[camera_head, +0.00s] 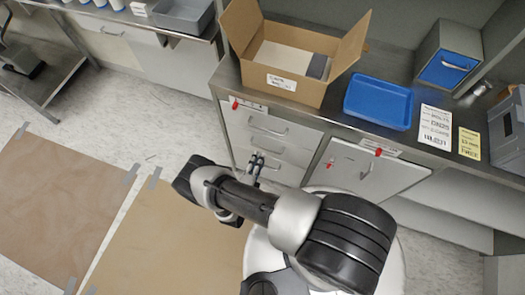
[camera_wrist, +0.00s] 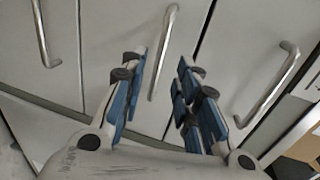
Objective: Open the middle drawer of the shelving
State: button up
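The shelving's drawer stack (camera_head: 268,140) is under the counter in the head view, with pale grey fronts and bar handles. The top handle (camera_head: 268,127) is in plain sight; the lower fronts are partly hidden by my arm. In the wrist view three handles show, and the middle drawer's handle (camera_wrist: 163,50) runs between my fingers. The drawer fronts look flush and shut. My gripper (camera_wrist: 162,68) is open, with blue-padded fingers on either side of that handle. I see no clear contact with it. My gripper (camera_head: 257,164) is close to the drawer fronts in the head view.
An open cardboard box (camera_head: 290,58), a blue tray (camera_head: 378,101), paper labels and a blue-fronted box (camera_head: 447,66) are on the counter. A cabinet door (camera_head: 365,171) with red tags is to the right. Brown mats (camera_head: 60,205) lie on the floor at left.

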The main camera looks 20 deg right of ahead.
jog(key=x, duration=0.5)
jog(key=shift+w+d+f+b, duration=0.1)
jog(key=shift+w+d+b, duration=0.1)
jog(key=shift+w+b, duration=0.15)
grip_shut()
dwell(0.5)
